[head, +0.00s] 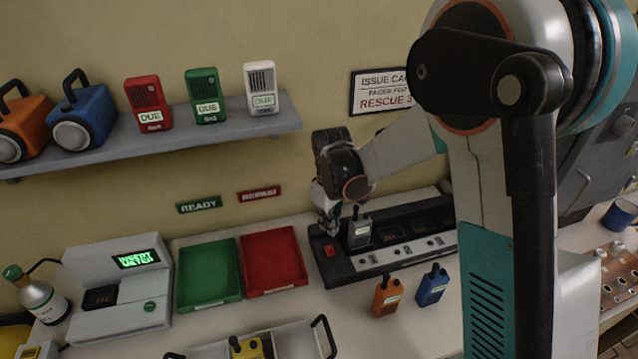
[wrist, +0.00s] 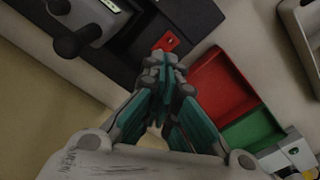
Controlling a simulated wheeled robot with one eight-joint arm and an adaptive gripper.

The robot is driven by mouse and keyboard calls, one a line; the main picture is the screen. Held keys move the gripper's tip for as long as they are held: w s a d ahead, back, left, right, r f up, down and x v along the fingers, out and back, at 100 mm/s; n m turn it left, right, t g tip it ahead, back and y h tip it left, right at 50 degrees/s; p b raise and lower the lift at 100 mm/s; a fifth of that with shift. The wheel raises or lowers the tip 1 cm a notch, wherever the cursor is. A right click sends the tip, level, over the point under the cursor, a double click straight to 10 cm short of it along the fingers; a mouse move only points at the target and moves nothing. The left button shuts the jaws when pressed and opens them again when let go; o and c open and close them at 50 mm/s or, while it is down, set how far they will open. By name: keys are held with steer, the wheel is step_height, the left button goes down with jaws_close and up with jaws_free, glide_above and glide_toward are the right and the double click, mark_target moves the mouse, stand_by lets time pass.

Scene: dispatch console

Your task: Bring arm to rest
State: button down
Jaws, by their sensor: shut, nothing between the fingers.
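My gripper (head: 329,222) is shut and empty. In the head view it points down beside the left end of the black charging rack (head: 345,272), close to its red switch (head: 330,251). In the wrist view my gripper (wrist: 165,68) has its fingertips together, and the red switch (wrist: 171,41) shows just past them. A grey radio (head: 360,232) stands upright in the rack's left slot, just right of the gripper. My arm crosses the right of the head view and hides part of the rack.
An empty green tray (head: 208,275) and red tray (head: 273,262) lie left of the rack. An orange radio (head: 387,296) and a blue radio (head: 432,287) stand in front. A tester (head: 120,290) stands left. A shelf (head: 200,135) with several devices hangs above.

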steer(key=s+d+r+m+t+b, duration=0.4)
steer(key=s+d+r, duration=0.3)
steer(key=s+r, duration=0.35)
steer(key=s+d+m+t+b, duration=0.1)
steer(key=s+d+m+b, duration=0.1)
steer(key=s, duration=0.4)
steer(key=s+d+f+m+t+b, duration=0.1)
steer(key=s+d+m+t+b, duration=0.1)
steer(key=s, duration=0.4)
steer(key=shift+s+d+f+b, duration=0.3)
steer(key=shift+d+b, duration=0.25)
steer(key=shift+b, duration=0.35)
